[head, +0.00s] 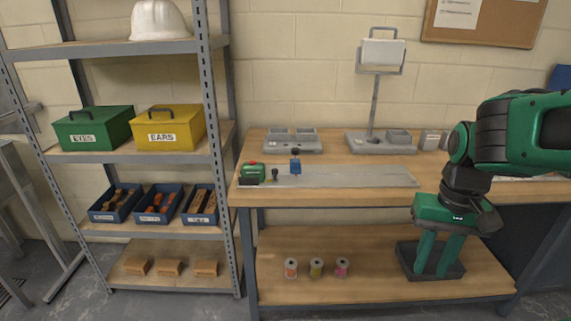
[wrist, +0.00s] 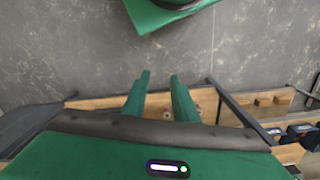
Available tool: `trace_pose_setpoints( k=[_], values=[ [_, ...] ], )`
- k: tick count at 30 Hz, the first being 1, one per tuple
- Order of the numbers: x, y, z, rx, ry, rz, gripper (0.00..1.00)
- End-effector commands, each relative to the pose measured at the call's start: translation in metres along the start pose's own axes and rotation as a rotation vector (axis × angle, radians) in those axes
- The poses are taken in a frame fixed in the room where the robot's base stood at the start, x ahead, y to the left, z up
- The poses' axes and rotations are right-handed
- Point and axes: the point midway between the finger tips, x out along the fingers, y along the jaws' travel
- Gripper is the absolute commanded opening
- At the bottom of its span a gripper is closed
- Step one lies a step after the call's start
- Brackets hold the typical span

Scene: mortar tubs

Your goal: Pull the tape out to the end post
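A green tape case (head: 253,171) with a red button sits at the left end of a long grey metal strip or board (head: 350,177) on the workbench top. A blue block with a dark top (head: 295,166) and a small black knob (head: 275,175) stand just right of the case. I cannot tell which of these is the tape's tab and which the end post. My gripper (head: 438,273) points down in front of the bench's right part, well away from the case. Its two green fingers are apart and empty, also in the wrist view (wrist: 158,75).
Grey fixtures (head: 292,145) and a lamp-like stand (head: 376,95) line the bench's back. A metal rack (head: 222,200) with boxes and bins stands left.

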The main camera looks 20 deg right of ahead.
Motion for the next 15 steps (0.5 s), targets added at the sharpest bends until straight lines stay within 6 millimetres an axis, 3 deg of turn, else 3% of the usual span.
trace_pose_setpoints(
  k=[9, 12, 15],
  values=[
    [-0.008, 0.004, 0.005, -0.012, 0.018, -0.005, 0.26],
    [-0.017, -0.005, -0.016, -0.056, 0.038, 0.006, 0.26],
    [-0.033, -0.019, -0.059, -0.142, 0.072, 0.020, 0.26]
  ],
)
